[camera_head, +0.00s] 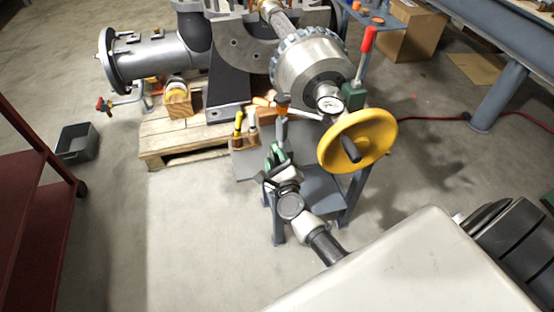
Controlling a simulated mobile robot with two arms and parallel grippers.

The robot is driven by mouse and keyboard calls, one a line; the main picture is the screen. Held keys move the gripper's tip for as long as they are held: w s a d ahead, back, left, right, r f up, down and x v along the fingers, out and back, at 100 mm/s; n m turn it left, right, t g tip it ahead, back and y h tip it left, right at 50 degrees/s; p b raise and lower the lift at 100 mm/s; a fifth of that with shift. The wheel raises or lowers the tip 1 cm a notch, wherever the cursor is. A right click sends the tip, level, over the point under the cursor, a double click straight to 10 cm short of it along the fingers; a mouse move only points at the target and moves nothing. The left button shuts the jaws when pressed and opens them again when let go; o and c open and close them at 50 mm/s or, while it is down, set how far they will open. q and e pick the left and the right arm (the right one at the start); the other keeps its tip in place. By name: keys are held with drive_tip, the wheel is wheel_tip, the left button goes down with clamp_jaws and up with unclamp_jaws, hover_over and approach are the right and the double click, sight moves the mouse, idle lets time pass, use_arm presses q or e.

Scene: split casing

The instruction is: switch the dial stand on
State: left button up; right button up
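A round dial gauge (330,104), white-faced, sits in front of the large grey flanged cylinder, above the grey bench. A thin light rod runs left from near it to a dark joint on a short grey upright (282,132). I take these as the dial stand; its switch cannot be made out. My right gripper (276,157) comes up from below and is at the foot of the upright, beside green parts. Whether it touches or grips anything cannot be told, as its fingers are small and overlap those parts. My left gripper is not in view.
A yellow handwheel (357,140) stands close right of my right gripper. A red-handled lever (365,52) rises behind it. A wooden tool holder (246,139) is just left. A pallet (165,138) lies beyond; a red cart (30,195) is far left.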

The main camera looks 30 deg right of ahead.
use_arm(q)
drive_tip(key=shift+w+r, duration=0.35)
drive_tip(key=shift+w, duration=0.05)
use_arm(e)
drive_tip(key=v, duration=1.1)
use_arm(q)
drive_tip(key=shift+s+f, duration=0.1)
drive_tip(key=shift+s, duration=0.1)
use_arm(e)
drive_tip(key=shift+w, duration=0.1)
